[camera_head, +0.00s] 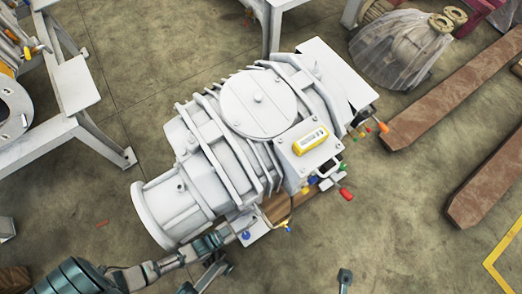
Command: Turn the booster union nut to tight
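A large light-grey vacuum booster pump (258,103) lies across the middle of the view, with a round cover on top and a cylindrical end at the lower left. I cannot single out the union nut with certainty; small fittings, one of them blue and yellow (286,227), sit along the pump's lower side. My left gripper (226,248) reaches in from the lower left, close to the pump's lower edge by a pale bracket. Its fingers are small and partly overlap the arm, so their opening is unclear. A dark tip (345,277) at the bottom edge may be my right gripper.
A red-handled lever (345,194) and an orange handle (382,128) stick out at the pump's right. Grey metal frames (75,85) stand at the left. Brown beams (455,90) and a wrapped part (395,50) lie at the right. The floor at the lower right is mostly clear.

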